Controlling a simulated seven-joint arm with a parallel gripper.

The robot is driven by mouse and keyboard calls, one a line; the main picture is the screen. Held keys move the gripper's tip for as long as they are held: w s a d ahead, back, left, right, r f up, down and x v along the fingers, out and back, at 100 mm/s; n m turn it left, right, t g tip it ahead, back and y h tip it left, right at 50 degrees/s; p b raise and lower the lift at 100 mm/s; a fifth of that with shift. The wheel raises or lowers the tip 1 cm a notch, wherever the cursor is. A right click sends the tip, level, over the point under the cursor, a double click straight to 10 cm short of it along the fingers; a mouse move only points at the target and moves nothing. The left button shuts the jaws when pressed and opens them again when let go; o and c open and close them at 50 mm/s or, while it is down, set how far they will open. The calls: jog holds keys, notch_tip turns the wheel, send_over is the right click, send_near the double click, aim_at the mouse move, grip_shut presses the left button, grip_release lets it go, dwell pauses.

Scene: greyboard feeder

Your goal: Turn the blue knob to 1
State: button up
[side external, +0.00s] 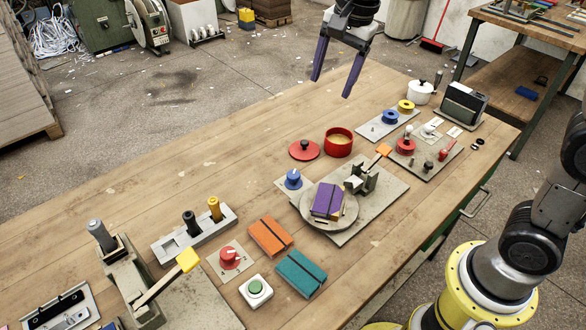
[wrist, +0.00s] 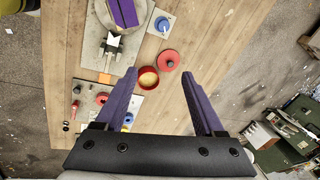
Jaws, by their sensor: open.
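The blue knob (side external: 293,178) sits on a light square plate on the table, left of the round turntable in the side view. It also shows near the top of the wrist view (wrist: 162,23). I cannot read its markings or setting. My gripper (side external: 331,88) is open and empty, high above the far side of the table and well apart from the knob. In the wrist view its two purple fingers (wrist: 163,75) are spread wide, with nothing between their tips.
A turntable (side external: 349,212) holding a purple block stands beside the knob. A red pot (side external: 339,142) and its red lid (side external: 305,150) lie behind it. A red knob (side external: 229,257) and orange and teal books (side external: 301,274) are nearer.

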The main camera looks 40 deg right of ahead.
jog(key=w+a+f+g, duration=0.1)
jog(key=w+a+f, duration=0.1)
jog(key=w+f, duration=0.35)
jog(key=g, duration=0.2)
send_near(293, 174)
notch_tip(293, 174, down, 8)
jog(key=shift+s+a+f, duration=0.15)
jog(key=shift+f, duration=0.05)
grip_shut()
